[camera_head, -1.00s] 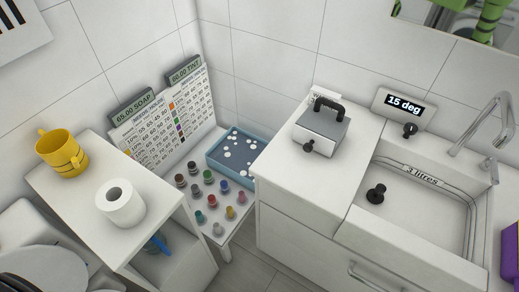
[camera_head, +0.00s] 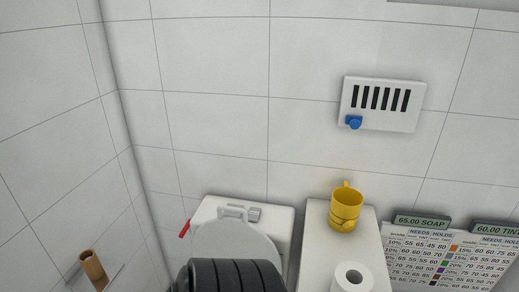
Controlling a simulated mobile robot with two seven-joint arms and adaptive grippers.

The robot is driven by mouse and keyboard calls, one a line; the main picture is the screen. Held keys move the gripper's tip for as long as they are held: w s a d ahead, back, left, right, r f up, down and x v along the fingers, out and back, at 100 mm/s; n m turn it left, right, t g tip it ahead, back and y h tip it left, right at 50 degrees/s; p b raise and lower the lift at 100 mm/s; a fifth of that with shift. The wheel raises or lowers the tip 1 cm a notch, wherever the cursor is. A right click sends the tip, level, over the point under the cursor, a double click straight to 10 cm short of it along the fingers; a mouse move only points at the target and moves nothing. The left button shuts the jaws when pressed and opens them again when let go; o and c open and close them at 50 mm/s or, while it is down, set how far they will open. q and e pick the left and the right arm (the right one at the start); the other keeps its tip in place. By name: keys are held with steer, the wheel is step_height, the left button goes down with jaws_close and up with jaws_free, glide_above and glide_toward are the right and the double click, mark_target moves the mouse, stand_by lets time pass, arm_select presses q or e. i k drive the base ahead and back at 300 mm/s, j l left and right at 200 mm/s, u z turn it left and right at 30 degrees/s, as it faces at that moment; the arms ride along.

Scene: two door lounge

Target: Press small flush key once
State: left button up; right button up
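The toilet's white cistern (camera_head: 281,222) stands against the wall at the lower middle of the head view. A small grey flush plate (camera_head: 254,213) sits on its top, right of centre. It looks divided into parts, but it is too small to tell which is the small key. The round white lid (camera_head: 236,245) is in front, with a pale handle-like piece (camera_head: 232,212) at its back. A black ribbed part, seemingly of my own arm, covers the lid's front. Neither gripper can be made out.
A white cabinet (camera_head: 317,240) right of the toilet bears a yellow mug (camera_head: 345,211) and a paper roll (camera_head: 352,278). A red bar (camera_head: 185,229) is left of the cistern. A slotted wall panel (camera_head: 382,104) has a blue knob (camera_head: 354,122). A brown cylinder (camera_head: 93,265) is lower left.

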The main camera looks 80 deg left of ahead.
mark_target(254, 214)
steer(key=u, duration=2.5)
steer(key=i+l, duration=0.1)
steer(key=l, duration=0.4)
steer(key=l+u, duration=0.2)
steer(key=u, duration=1.5)
